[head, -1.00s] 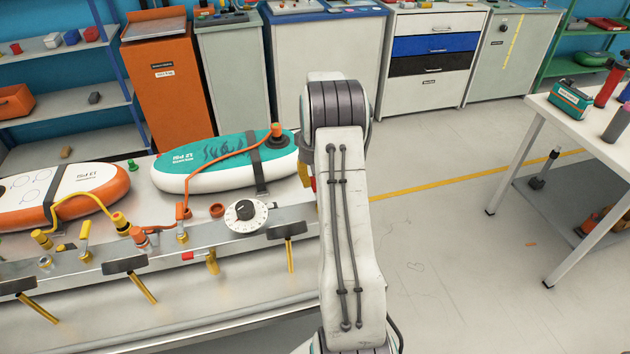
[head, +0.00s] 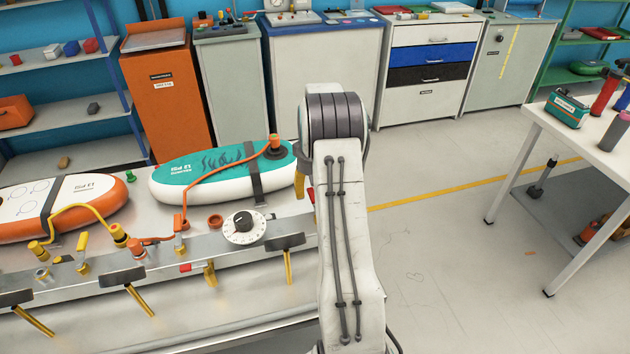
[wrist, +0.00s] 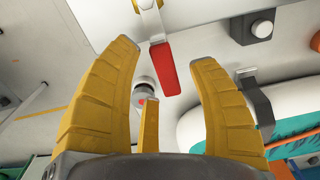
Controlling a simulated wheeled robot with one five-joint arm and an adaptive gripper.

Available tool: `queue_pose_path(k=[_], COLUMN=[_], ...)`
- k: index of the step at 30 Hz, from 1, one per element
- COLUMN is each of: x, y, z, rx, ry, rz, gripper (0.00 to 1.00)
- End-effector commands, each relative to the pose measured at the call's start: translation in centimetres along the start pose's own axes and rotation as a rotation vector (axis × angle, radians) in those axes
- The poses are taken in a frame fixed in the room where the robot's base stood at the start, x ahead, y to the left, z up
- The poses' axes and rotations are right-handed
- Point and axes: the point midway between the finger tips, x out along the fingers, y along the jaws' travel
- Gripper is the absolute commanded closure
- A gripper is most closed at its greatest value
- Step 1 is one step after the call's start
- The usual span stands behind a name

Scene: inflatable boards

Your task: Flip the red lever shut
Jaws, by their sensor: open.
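In the wrist view, the red lever (wrist: 162,70) is a flat red handle on a pale arm, hanging down from the top of the picture. My gripper (wrist: 164,56) is open, with its yellow fingers spread on both sides of the lever in the picture. Nothing is held, and I cannot tell whether a finger touches the lever. In the head view, my arm hides most of the gripper. A small red piece (head: 311,193) shows beside the arm at the bench's right end; I cannot tell if it is the same lever.
The bench carries a teal board (head: 220,178) and an orange-white board (head: 85,190). A metal rail (head: 150,262) has a white dial (head: 244,227), valves, and another red handle (head: 188,267). A white table (head: 575,130) stands right; open floor lies between.

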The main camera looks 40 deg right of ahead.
Motion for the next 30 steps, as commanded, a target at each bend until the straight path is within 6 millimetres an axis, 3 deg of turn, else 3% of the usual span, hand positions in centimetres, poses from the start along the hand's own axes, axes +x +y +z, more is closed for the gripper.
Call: queue_pose_path(k=[18, 30], x=[-9.1, -11.7], y=[0.0, 0.0], z=[-0.1, 0.0], rx=[0.001, 0.001], ry=[0.003, 0.0], rz=[0.001, 0.0], gripper=[0.46, 0.46])
